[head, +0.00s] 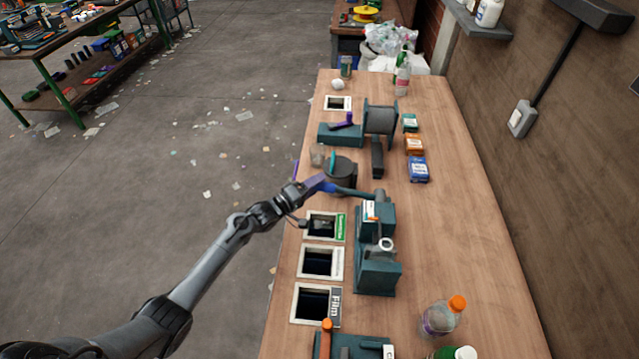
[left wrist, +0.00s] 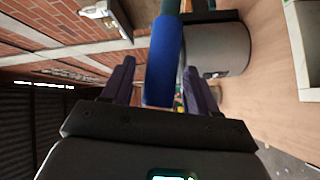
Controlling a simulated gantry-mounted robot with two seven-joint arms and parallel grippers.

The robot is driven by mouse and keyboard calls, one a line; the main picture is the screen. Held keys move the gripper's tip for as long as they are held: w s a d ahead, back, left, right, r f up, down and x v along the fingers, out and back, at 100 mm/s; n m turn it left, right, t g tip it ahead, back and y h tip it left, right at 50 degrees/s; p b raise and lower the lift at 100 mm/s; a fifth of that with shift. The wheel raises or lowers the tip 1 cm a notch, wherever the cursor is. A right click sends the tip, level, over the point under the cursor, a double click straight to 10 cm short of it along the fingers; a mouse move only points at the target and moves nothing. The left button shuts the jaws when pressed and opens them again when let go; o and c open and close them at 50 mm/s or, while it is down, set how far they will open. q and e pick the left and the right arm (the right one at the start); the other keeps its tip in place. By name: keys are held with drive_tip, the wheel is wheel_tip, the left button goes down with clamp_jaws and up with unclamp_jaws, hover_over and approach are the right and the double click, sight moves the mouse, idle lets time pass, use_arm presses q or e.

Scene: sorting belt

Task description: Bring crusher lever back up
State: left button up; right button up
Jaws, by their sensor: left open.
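The crusher (head: 378,270) is a teal machine at the middle of the wooden bench in the head view. Its lever (head: 358,193) reaches left from the top of the machine, lies roughly level and ends in a blue grip (head: 331,187). My left gripper (head: 313,182) is at this grip, with its purple fingers open. In the left wrist view the blue grip (left wrist: 163,62) stands between the two spread fingers (left wrist: 160,85), with a gap visible at least on the left side. My right gripper is not in view.
A dark round drum (head: 342,178) stands just behind the lever. Framed bench openings, one with a Film label (head: 335,306), lie left of the crusher. A bottle with an orange cap (head: 440,318) stands at the front right. The bench's right side (head: 460,230) is mostly clear.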

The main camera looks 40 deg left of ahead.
use_arm(q)
drive_tip(key=shift+w+d, duration=0.15)
drive_tip(key=shift+w, duration=0.75)
drive_tip(key=shift+c, duration=0.2)
clamp_jaws()
